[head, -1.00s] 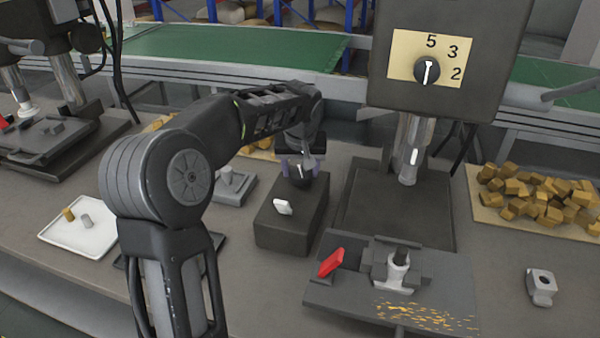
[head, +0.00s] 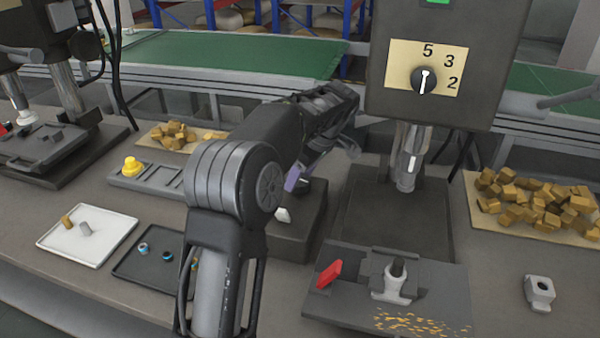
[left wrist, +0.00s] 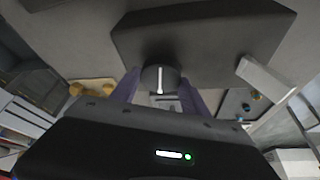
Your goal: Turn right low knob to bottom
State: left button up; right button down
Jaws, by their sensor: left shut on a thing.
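A low dark box (head: 290,236) stands left of the drill press. A round black knob (left wrist: 160,78) with a white pointer line is on it; in the left wrist view the line runs straight up and down the picture. My left gripper (head: 297,180) is at the box's top, and its purple fingers (left wrist: 160,92) are shut on the knob from both sides. In the head view my arm hides most of the knob, so its pointer is not readable there. A white lever (head: 283,215) is on the box's front, partly covered. My right gripper is not in view.
The drill press has an upper dial (head: 423,81) with the numbers 5, 3 and 2. A red lever (head: 329,273) and a vise (head: 394,280) sit before it. A white tray (head: 88,242), a dark tray (head: 152,260) and wooden pieces (head: 540,203) lie around.

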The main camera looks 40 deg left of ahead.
aim_at(301, 179)
pick_arm(q)
jog(key=shift+n+g+p, duration=0.4)
jog(key=shift+n, duration=0.6)
jog(key=o, duration=1.4)
jog(key=shift+c, duration=0.2)
jog(key=shift+r, duration=0.1)
jog(key=shift+r, duration=0.25)
notch_tip(301, 179, up, 2)
jog(key=shift+r, duration=0.1)
notch_tip(301, 179, up, 7)
jog(key=p, duration=0.6)
jog(key=shift+p, duration=0.3)
